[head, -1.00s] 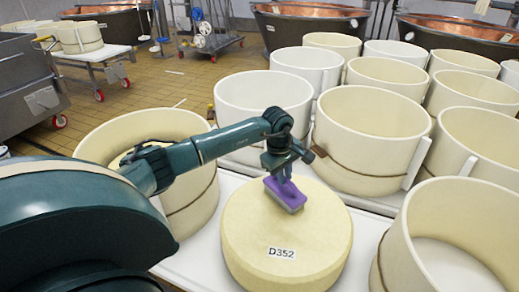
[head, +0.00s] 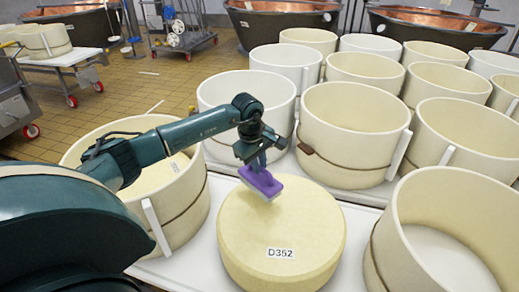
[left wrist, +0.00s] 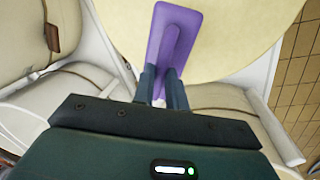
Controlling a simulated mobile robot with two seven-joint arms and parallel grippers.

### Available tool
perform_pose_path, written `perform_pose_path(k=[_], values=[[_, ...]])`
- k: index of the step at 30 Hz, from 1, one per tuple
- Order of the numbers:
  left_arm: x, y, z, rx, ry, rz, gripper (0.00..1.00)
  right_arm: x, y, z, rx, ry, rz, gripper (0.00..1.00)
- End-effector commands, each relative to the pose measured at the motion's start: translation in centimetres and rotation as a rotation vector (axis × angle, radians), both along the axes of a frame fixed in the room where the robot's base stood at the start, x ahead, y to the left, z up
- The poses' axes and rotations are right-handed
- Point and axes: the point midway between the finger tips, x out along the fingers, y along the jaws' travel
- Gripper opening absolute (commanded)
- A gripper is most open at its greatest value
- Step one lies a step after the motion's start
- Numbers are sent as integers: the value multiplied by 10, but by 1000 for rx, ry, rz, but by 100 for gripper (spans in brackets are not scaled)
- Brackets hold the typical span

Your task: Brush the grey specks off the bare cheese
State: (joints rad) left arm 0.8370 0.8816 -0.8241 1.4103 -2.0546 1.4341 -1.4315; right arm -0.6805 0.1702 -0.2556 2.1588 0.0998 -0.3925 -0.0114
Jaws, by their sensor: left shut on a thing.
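The bare cheese (head: 281,235) is a pale yellow wheel with a "D352" label, on a white table in the head view. My left gripper (head: 257,163) is shut on the handle of a purple brush (head: 262,183). The brush is tilted over the cheese's far left edge; I cannot tell whether its bristles touch. In the left wrist view the brush (left wrist: 172,40) lies across the edge of the cheese (left wrist: 235,40), between my left fingertips (left wrist: 163,84). No grey specks can be made out on the cheese. My right gripper is not in view.
Several cream and white moulds stand close around the cheese, such as a strapped one (head: 350,135) behind, one (head: 435,235) at right and one (head: 185,205) at left under my arm. Copper vats (head: 285,20) stand at the back. The tiled floor (head: 140,95) is open at left.

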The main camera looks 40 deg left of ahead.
Motion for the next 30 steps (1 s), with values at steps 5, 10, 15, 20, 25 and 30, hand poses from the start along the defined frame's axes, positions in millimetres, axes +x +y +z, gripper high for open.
perform_pose_path(k=[5,10,15,20,25,30], values=[[-1,2,21,1,-3,4,0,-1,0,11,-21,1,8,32],[-2,3,34,0,-3,7,0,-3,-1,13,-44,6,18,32],[-2,3,37,0,-2,9,0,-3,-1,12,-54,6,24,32],[-2,3,36,0,-3,9,0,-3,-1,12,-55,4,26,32],[-2,3,36,0,-3,9,0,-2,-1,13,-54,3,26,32],[-3,1,36,-1,-2,-3,0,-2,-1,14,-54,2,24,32]])
